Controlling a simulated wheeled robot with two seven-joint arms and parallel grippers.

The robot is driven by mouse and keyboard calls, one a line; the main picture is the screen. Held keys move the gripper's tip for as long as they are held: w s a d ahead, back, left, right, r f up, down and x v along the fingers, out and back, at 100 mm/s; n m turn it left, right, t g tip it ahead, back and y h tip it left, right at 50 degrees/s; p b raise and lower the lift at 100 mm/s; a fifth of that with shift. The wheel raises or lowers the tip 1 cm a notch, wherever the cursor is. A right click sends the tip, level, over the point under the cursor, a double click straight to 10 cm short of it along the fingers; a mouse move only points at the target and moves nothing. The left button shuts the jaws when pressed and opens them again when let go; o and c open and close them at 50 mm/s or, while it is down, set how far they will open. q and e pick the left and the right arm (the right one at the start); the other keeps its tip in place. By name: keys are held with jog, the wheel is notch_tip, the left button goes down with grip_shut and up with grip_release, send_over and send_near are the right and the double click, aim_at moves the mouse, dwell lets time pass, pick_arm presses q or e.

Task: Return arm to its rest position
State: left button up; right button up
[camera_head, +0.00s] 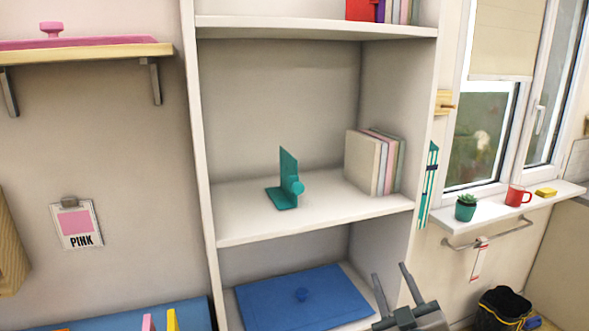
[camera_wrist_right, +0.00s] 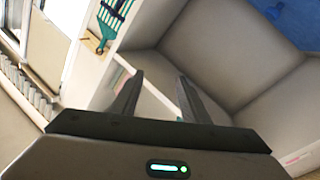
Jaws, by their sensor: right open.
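My right gripper (camera_head: 396,286) is low at the right in the head view, in front of the lower right part of the white shelf unit (camera_head: 328,228). It is open, with its two fingers apart and nothing visible between them. In the right wrist view the open fingers (camera_wrist_right: 158,90) point toward the shelf unit's pale panels (camera_wrist_right: 228,62). A flat blue pad or lid (camera_head: 262,312) with a small blue knob lies on the lower shelf, left of the gripper and apart from it. My left gripper is not in view.
A teal bookend (camera_head: 289,170) and several books (camera_head: 368,165) stand on the middle shelf. A pink slab (camera_head: 80,43) lies on the wooden wall shelf at upper left. The windowsill (camera_head: 490,220) carries a plant (camera_head: 466,212) and a red mug (camera_head: 516,196).

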jog(key=s+d+f+m+g+h, duration=0.1)
jog(key=s+f+g, duration=0.25)
jog(key=f, duration=0.45)
jog(key=s+d+f+m+g, duration=0.1)
jog(key=s+f+g, duration=0.1)
jog(key=s+f, duration=0.4)
jog(key=s+f+m+g, duration=0.1)
jog(key=s+f+g, duration=0.2)
jog(key=s+f, duration=0.5)
jog(key=s+f+g, duration=0.4)
jog(key=s+f, duration=0.1)
jog(key=s, duration=0.7)
jog(key=s+f+m+g, duration=0.1)
jog(key=s+f+g, duration=0.2)
jog(key=s+f, duration=0.5)
notch_tip(320, 180, down, 25)
jog(key=s+g, duration=0.1)
jog(key=s, duration=0.1)
jog(key=s+d+f+g, duration=0.1)
jog(key=s+d+f, duration=0.1)
jog(key=s+f, duration=1.6)
jog(key=shift+s+d+f+n+g+y, duration=0.25)
jog(key=shift+d+f+n+g+y, duration=0.05)
jog(key=shift+d+f+g, duration=0.1)
jog(key=shift+c, duration=0.2)
